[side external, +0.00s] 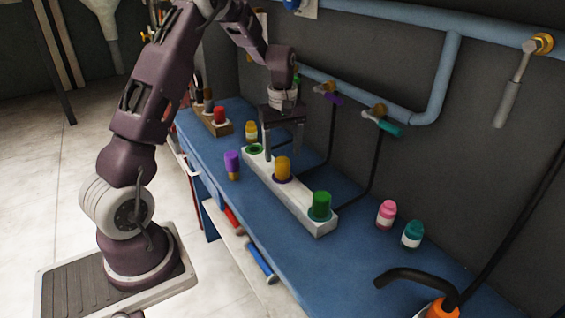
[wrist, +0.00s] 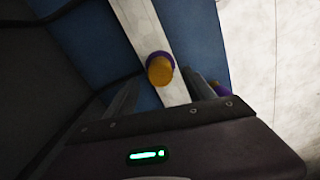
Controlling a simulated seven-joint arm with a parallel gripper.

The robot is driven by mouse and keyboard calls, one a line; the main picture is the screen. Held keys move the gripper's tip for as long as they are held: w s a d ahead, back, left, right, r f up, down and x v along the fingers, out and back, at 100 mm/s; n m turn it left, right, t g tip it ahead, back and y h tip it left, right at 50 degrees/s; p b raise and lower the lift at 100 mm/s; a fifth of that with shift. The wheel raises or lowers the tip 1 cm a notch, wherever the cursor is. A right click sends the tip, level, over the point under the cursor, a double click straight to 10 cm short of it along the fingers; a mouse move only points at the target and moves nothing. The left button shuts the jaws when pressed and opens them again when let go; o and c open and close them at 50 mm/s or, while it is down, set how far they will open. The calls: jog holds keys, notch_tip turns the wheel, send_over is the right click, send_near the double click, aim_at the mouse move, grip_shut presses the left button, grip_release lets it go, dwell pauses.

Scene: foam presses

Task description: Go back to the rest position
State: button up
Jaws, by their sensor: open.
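My gripper (side external: 284,152) is open and empty above the white block (side external: 301,208), with its fingers pointing down. The block holds a yellow-orange plug (side external: 283,167) in a purple ring at its middle and a green plug (side external: 320,203) at its near end. A green ring (side external: 254,148) at its far end has no plug on it. In the wrist view the yellow-orange plug (wrist: 160,70) shows between my fingers (wrist: 160,82), apparently below them. A purple-topped piece with an orange-brown base (side external: 232,164) stands on the bench left of the block; a finger partly hides it in the wrist view (wrist: 218,89).
On the blue bench (side external: 300,262), a yellow bottle (side external: 251,131) and a wooden rack (side external: 213,128) stand behind. Pink (side external: 386,213) and teal (side external: 411,234) bottles stand right. Blue pipes (side external: 435,75), valves and black hoses line the wall. A black spout (side external: 415,278) stands front right.

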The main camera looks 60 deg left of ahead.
jog(key=shift+r, duration=0.9)
jog(key=s+d+r+m+t, duration=0.3)
jog(key=s+d+r+m, duration=0.6)
jog(key=d+r, duration=0.5)
jog(key=s+d+m+t, duration=0.1)
jog(key=s+d+m, duration=0.2)
jog(key=s, duration=0.4)
jog(key=s+d+m+t, duration=0.1)
jog(key=s+d+m, duration=0.2)
jog(key=s, duration=0.5)
jog(key=shift+s+d+r+m+t, duration=0.2)
jog(key=shift+d+m+t, duration=0.1)
jog(key=shift+d+m, duration=0.1)
